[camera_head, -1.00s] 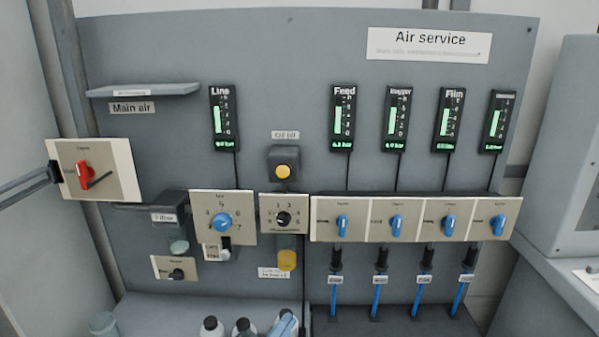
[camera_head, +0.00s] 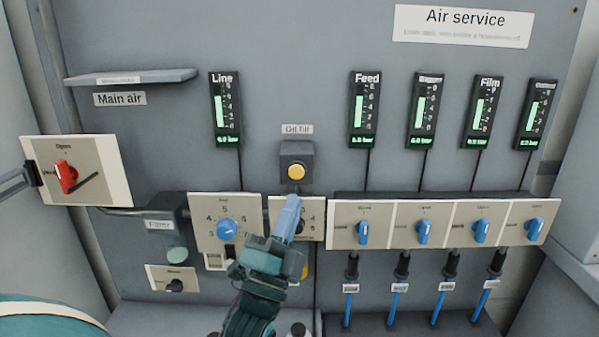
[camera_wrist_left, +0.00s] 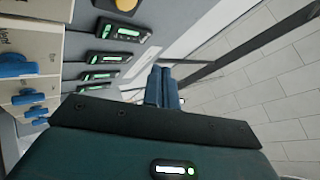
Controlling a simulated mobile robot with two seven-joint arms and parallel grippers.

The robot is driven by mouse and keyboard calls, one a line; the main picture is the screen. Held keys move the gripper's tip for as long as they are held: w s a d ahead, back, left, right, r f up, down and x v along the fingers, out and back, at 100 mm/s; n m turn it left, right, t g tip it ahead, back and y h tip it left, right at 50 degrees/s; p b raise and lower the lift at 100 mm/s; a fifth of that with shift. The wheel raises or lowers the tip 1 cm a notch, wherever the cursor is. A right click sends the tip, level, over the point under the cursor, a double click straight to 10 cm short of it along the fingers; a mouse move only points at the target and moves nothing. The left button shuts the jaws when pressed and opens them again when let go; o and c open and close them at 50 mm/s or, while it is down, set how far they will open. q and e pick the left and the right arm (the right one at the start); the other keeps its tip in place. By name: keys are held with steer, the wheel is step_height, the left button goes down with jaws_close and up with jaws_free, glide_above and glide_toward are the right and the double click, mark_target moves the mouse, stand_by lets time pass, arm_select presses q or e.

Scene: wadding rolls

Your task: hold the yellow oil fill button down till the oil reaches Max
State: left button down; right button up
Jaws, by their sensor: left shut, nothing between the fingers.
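The yellow oil fill button (camera_head: 297,171) sits on a dark square housing under the "Oil fill" label (camera_head: 297,129) on the grey panel. It also shows at the top edge of the left wrist view (camera_wrist_left: 126,5). My left gripper (camera_head: 293,203) is shut and empty, its blue fingertips just below the button in the head view. I cannot tell whether they touch anything. The gripper covers much of the lubricator dial plate (camera_head: 312,207). Only a sliver of the yellow oil bowl (camera_head: 305,270) shows beside my wrist; its oil level and Max mark are hidden. My right gripper is not in view.
The blue regulator knob (camera_head: 227,229) is left of my gripper. A row of blue valve knobs (camera_head: 362,232) is to the right, with blue hoses below. A red main air handle (camera_head: 66,177) and a shelf (camera_head: 130,77) are at the left. Lit gauges hang above.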

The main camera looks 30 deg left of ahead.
arm_select(q)
steer(key=shift+w, duration=0.1)
steer(key=b, duration=0.2)
glide_toward(299, 167)
steer(key=shift+s+d+r+x, duration=0.1)
steer(key=shift+r+x, duration=0.05)
steer(key=shift+x, duration=0.7)
steer(key=shift+s+d+r+x, duration=0.1)
steer(key=shift+x, duration=0.75)
steer(key=shift+s+d+r+x, duration=0.1)
steer(key=shift+r+x, duration=0.05)
steer(key=shift+x, duration=0.75)
steer(key=shift+w+a, duration=0.15)
steer(key=shift+w, duration=0.2)
steer(key=shift+w+a, duration=0.25)
steer(key=shift+w, duration=0.1)
stand_by(4.0)
